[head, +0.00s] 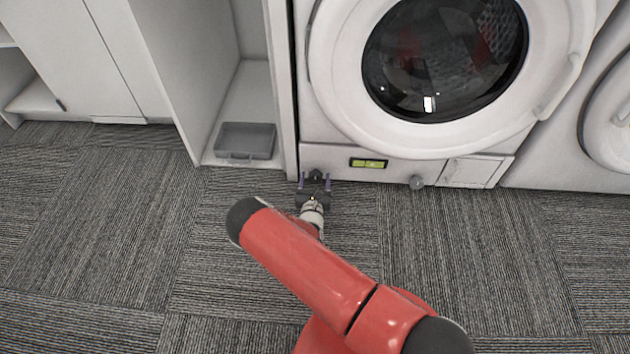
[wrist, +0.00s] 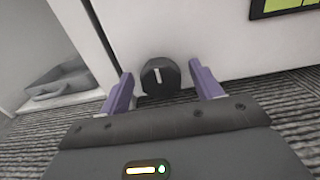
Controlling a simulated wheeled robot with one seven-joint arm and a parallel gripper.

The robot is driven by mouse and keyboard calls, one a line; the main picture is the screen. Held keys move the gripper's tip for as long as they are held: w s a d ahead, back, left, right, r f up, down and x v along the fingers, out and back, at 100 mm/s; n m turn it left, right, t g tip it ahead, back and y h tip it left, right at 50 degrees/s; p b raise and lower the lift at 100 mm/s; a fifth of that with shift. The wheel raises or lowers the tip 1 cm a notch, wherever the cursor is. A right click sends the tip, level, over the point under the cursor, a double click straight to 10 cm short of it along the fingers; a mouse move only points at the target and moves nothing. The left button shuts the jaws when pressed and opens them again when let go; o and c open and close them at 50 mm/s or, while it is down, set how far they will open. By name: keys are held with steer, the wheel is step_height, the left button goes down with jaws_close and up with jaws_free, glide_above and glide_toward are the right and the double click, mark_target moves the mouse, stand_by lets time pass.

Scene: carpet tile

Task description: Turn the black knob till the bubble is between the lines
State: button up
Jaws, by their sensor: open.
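The black knob (wrist: 160,77) sits low on the washing machine's front in the wrist view, with a pale line mark on its face. In the head view the knob (head: 316,175) is small, at the machine's lower left. My gripper (wrist: 164,88) is open, one purple finger on each side of the knob, with gaps visible. My gripper (head: 315,184) also shows in the head view, low at the machine's front. The yellow-green bubble level (head: 368,163) is right of the knob; its bubble is too small to place. The level (wrist: 288,8) is cut off in the wrist view.
The washing machine (head: 330,125) has a round glass door above. A grey tray (head: 246,140) lies in the open cabinet bay to the left. Carpet (head: 120,210) in front is clear.

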steer(key=shift+c, duration=0.2)
steer(key=c, duration=0.9)
steer(key=shift+r+m+p, duration=0.1)
steer(key=shift+m+p, duration=0.2)
steer(key=shift+m, duration=0.1)
steer(key=m+p, duration=0.1)
steer(key=m, duration=0.1)
steer(key=shift+d+m+p, duration=0.1)
steer(key=shift+m+p, duration=0.2)
steer(key=m+p, duration=0.2)
steer(key=m, duration=0.3)
steer(key=shift+d, duration=0.1)
steer(key=m+p, duration=0.1)
steer(key=m, duration=0.4)
steer(key=shift+f, duration=0.2)
steer(key=m, duration=0.4)
steer(key=shift+d+f+p, duration=0.1)
steer(key=shift+f+p, duration=0.05)
steer(key=shift+p, duration=0.25)
steer(key=shift+s+m, duration=0.1)
steer(key=shift+m, duration=0.2)
